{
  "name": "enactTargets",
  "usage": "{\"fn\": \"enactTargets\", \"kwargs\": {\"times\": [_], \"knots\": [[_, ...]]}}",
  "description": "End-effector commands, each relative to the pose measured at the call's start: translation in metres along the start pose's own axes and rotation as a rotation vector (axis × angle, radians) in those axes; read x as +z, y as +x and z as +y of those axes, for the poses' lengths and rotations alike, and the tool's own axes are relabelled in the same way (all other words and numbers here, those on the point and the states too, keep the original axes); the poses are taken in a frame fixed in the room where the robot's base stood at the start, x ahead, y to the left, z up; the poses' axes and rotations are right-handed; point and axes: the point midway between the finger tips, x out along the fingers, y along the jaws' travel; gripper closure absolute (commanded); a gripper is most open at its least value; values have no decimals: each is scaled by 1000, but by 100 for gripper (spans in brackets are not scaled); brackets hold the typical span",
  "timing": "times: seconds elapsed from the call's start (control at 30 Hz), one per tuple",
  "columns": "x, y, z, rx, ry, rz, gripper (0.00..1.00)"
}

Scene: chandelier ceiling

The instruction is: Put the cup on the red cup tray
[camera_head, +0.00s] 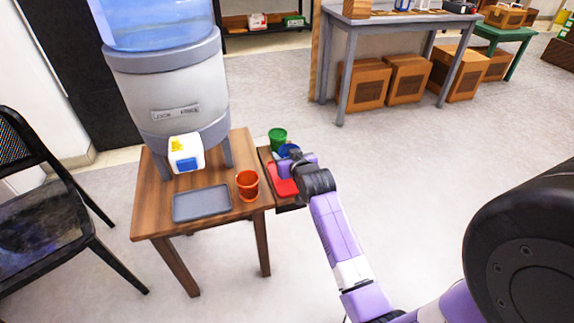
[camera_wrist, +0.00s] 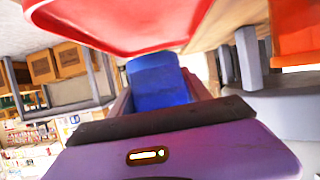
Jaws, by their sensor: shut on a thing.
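My gripper (camera_head: 292,158) is at the right side of the wooden table, above and beside the red tray (camera_head: 283,182). It is shut on a blue cup (camera_head: 288,150). In the wrist view the blue cup (camera_wrist: 158,80) is between the two fingers, and the red tray (camera_wrist: 120,22) fills the top of the picture. My gripper and wrist hide part of the red tray and cup in the head view. I cannot tell whether the cup touches the tray. A green cup (camera_head: 278,137) stands behind the blue one. An orange cup (camera_head: 248,184) stands on the table.
A grey tray (camera_head: 202,203) lies empty at the table's front. A black chair (camera_head: 45,200) is at left. Open floor lies to the right.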

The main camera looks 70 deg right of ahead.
Motion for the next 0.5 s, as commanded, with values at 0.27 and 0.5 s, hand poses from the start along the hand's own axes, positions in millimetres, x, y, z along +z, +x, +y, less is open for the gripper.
{"fn": "enactTargets", "kwargs": {"times": [0.27, 0.5], "knots": [[32, 13, 0, 1, 0, -1, 90], [31, 12, 0, 0, 0, 0, 90]]}}
